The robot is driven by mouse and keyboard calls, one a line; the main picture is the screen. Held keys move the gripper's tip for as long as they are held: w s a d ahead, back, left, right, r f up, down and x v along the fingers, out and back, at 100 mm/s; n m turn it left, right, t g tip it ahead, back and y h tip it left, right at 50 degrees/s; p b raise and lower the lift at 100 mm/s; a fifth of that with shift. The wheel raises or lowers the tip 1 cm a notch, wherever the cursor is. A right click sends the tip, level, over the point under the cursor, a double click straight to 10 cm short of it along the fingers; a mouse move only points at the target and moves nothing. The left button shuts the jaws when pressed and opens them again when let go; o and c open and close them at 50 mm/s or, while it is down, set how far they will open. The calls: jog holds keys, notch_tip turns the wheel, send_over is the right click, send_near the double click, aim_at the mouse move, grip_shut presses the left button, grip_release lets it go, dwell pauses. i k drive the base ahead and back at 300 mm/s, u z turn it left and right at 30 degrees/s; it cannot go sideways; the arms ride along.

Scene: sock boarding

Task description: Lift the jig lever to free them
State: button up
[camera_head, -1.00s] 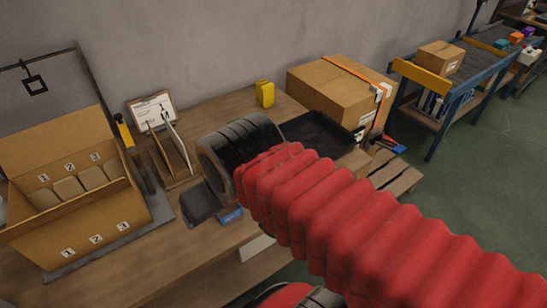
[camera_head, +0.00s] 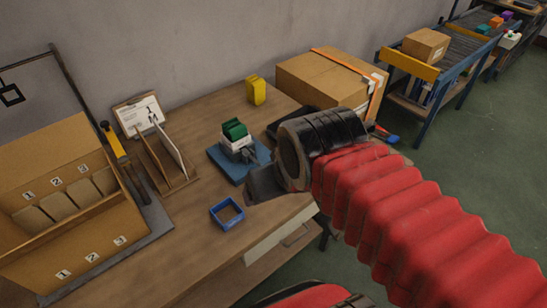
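A blue-based fixture (camera_head: 224,161), which looks like the jig, sits mid-table. It bears a green block-like piece (camera_head: 234,129) over a white part (camera_head: 236,143). A small grey piece (camera_head: 250,155) at its right side may be the lever; it is too small to be sure. My gripper (camera_head: 262,184) is dark and just right of and nearer than the jig, apparently clear of it. My wrist hides much of it, and its finger opening does not show. A long bar with a yellow handle (camera_head: 113,138) stands beside the carton at left; its use is unclear.
An open carton (camera_head: 95,248) with numbered compartments fills the left. A wooden stand (camera_head: 162,165), a yellow object (camera_head: 256,90) and a strapped box (camera_head: 322,82) stand behind. A black tray is mostly hidden by my wrist.

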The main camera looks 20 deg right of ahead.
aim_at(243, 149)
jog(key=u, duration=0.4)
jog(key=k, duration=1.35)
jog(key=u, duration=0.7)
jog(key=i, duration=1.25)
jog(key=z, duration=0.6)
